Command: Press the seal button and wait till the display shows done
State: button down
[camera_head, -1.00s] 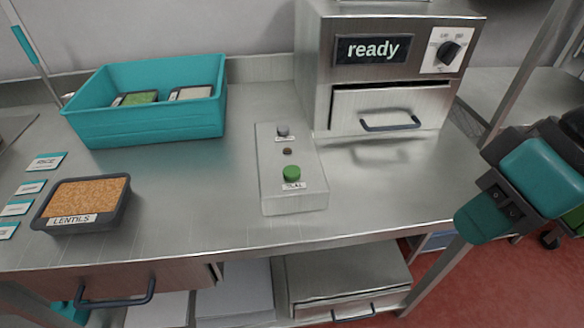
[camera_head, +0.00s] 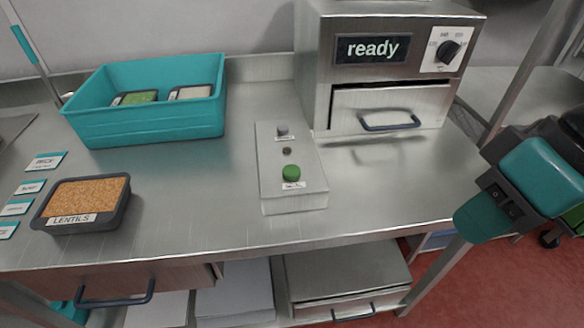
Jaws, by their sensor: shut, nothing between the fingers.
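The control box (camera_head: 293,205) is a pale metal block on the steel counter. It carries a green button (camera_head: 291,173) at its near end, with a small label below it that reads like "SEAL". A grey button (camera_head: 283,130) is at its far end, with a small dark spot between the two. The display (camera_head: 373,48) on the steel machine reads "ready". My gripper (camera_head: 466,222) is at the right, beyond the counter's right edge and well apart from the control box. Its fingers look closed and empty.
A teal bin (camera_head: 150,125) with two containers stands at the back left. A tray labelled LENTILS (camera_head: 75,222) and several label cards lie at the left. The machine has a dial (camera_head: 449,50) and a drawer (camera_head: 390,108). The counter (camera_head: 200,200) around the control box is clear.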

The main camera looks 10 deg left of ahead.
aim_at(291, 173)
jog(key=z, duration=1.55)
jog(key=k, duration=1.15)
jog(key=u, duration=1.95)
jog(key=i, duration=0.5)
jog(key=u, duration=0.1)
